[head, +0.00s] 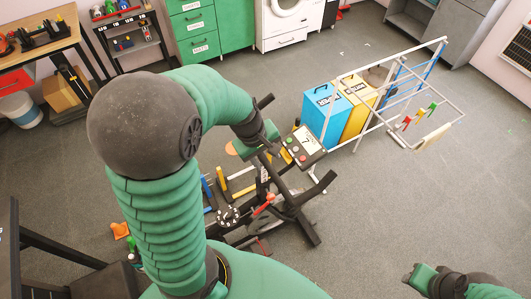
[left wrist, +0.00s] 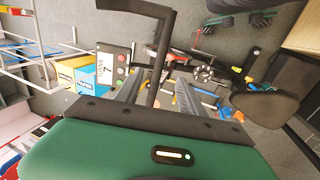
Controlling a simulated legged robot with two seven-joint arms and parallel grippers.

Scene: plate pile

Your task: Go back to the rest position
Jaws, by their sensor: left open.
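My left gripper (head: 262,140) is at the end of the raised green arm in the middle of the head view, close to an exercise bike (head: 290,205). In the left wrist view its two grey fingers (left wrist: 158,88) stand apart, with no held object visible between them. The bike's dark handlebar (left wrist: 165,55) shows just beyond and between the fingers; I cannot tell if they touch it. My right gripper (head: 422,277) is low at the right edge of the head view; its jaw gap is not clear.
The bike's console (head: 303,146) is right beside my left gripper. Beyond it stand a blue bin (head: 322,112), a yellow bin (head: 357,110) and a white frame (head: 410,112). A workbench (head: 40,50) is at the far left. Grey floor is clear at the right.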

